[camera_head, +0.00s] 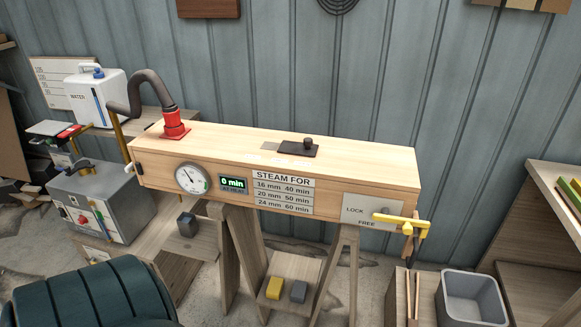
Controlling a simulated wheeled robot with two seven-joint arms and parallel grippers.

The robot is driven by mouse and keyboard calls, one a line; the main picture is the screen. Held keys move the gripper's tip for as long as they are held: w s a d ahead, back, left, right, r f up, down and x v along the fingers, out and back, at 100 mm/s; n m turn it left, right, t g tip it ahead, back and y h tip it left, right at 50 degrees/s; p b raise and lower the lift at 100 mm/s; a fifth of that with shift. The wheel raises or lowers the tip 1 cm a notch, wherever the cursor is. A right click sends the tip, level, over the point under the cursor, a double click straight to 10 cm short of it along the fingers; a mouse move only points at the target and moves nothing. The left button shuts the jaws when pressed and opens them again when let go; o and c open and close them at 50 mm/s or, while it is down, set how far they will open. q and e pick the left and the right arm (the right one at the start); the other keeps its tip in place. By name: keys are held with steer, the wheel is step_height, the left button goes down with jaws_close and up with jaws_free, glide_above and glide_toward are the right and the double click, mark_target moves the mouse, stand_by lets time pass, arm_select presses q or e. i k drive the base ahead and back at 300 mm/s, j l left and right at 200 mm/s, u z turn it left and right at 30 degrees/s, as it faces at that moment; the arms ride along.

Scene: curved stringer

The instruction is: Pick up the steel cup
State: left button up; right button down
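I cannot make out a steel cup for certain. A small dark grey object (187,224) stands on a low wooden shelf below the left end of the steam box; it is too small to tell whether it is a cup. Neither of my grippers shows in the head view.
The long wooden steam box (225,145) rests on trestles, with a yellow lock handle (402,219) at its right end. A grey boiler (98,203) stands left. A dark green ribbed object (85,298) fills the lower left. A grey bin (472,297) stands lower right.

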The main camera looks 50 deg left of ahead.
mark_target(188, 226)
steer(key=u, duration=2.25)
steer(key=i+j+z, duration=0.2)
steer(key=z, duration=0.15)
steer(key=i+j+z, duration=0.7)
steer(key=k+l, duration=0.05)
